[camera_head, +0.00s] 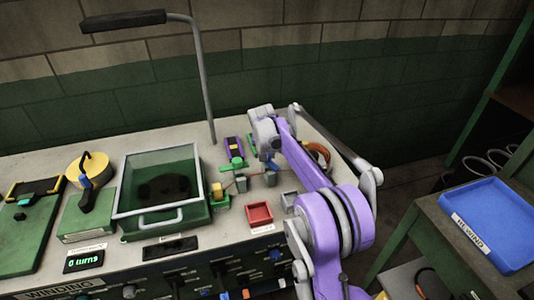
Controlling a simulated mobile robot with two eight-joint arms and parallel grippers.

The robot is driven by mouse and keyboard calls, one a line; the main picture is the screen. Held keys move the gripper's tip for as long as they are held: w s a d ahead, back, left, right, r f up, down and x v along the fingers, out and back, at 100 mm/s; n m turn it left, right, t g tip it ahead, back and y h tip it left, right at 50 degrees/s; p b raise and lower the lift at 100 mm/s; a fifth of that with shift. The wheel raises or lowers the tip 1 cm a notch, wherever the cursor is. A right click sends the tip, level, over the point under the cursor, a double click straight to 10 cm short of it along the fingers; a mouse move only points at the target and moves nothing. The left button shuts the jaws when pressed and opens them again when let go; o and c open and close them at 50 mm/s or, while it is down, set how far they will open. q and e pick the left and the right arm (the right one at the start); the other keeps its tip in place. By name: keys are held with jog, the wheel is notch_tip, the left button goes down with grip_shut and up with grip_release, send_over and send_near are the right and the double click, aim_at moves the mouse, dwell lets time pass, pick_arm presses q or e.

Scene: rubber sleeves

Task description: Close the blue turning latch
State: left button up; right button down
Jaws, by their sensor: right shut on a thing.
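My right arm reaches in from the lower right over the bench. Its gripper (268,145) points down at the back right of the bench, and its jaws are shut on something. A small blue piece (273,165), which looks like the blue turning latch, shows right at the fingertips. The arm and the fingers hide part of it, so its exact angle cannot be told. Another blue piece (86,183) sits on a black lever by the yellow round part at the left, well away from the gripper. My left gripper is not in view.
A green box with a clear lid (214,188) stands mid-bench. A red tray (259,214) lies in front of the gripper. A bent grey post (205,80) rises behind. A blue tray (490,215) rests on a stand at the right. Small fixtures crowd around the gripper.

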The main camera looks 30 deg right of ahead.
jog(key=shift+w+a+m+g+h+p, duration=0.1)
jog(key=shift+m+g+h+p, duration=0.15)
jog(key=shift+m, duration=0.75)
jog(key=shift+a+m+g+h+p, duration=0.1)
jog(key=shift+m+g+h, duration=0.2)
jog(key=shift+m, duration=0.7)
jog(key=shift+d, duration=0.1)
jog(key=shift+c, duration=1.8)
grip_release()
jog(key=shift+r, duration=0.1)
jog(key=v, duration=1)
jog(key=shift+r, duration=0.3)
